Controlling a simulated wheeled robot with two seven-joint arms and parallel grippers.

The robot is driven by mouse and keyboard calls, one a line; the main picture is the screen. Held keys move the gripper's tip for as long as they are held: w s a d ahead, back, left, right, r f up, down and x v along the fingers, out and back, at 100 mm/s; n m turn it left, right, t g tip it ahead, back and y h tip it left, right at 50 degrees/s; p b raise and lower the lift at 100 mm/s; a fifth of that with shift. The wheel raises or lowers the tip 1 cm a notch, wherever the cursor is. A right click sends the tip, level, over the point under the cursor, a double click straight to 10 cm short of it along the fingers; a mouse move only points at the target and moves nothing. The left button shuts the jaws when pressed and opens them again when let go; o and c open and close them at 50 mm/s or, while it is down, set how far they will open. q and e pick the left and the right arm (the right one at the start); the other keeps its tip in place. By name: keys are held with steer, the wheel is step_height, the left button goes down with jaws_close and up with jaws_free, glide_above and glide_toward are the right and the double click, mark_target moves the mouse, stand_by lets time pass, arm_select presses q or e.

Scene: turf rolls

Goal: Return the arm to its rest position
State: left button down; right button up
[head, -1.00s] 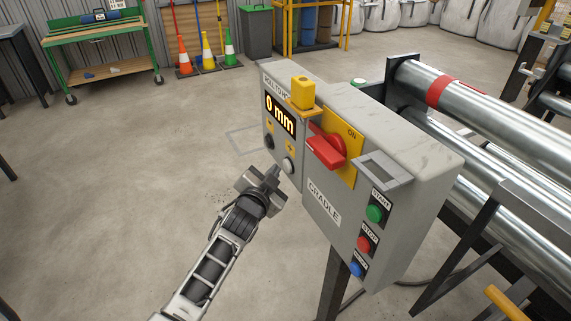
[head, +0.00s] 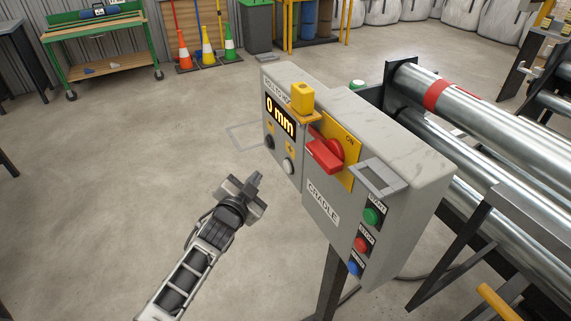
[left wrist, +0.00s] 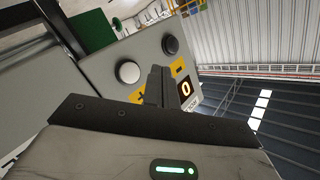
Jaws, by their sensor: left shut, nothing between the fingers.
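My left gripper (head: 254,181) is shut and empty. In the head view it is in the air to the left of the grey control box, apart from it. Its closed fingers (left wrist: 158,87) show in the left wrist view in front of the panel. The control box (head: 408,145) carries a display (head: 281,115) reading 0 mm, with a black button (head: 269,142) and a white button (head: 289,166) below. The white button (left wrist: 129,72) and black button (left wrist: 171,45) also show in the left wrist view. My right gripper is not in view.
A red rotary handle (head: 326,152) sits on a yellow plate marked ON. Green, red and blue buttons (head: 361,244) are at the box's lower right. Steel rollers (head: 470,105) lie to the right. A green workbench (head: 95,45) and cones (head: 207,55) stand behind.

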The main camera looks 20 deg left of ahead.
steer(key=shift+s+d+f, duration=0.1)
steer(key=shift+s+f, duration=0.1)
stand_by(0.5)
arm_select(q)
steer(key=s+d+f+n+g+h, duration=0.1)
steer(key=s+d+f+g, duration=0.1)
steer(key=s, duration=0.6)
steer(key=s+d+f+n+g+h, duration=0.1)
steer(key=s+d+f+g, duration=0.1)
steer(key=s+d+f, duration=0.2)
steer(key=s+d+f+n+g+h, duration=0.1)
steer(key=s+d, duration=0.5)
steer(key=s, duration=0.6)
step_height(320, 180, down, 3)
steer(key=shift+s+d+r+n+g+h, duration=0.15)
steer(key=shift+s+d+n+g+h, duration=0.2)
steer(key=shift+n+g, duration=0.2)
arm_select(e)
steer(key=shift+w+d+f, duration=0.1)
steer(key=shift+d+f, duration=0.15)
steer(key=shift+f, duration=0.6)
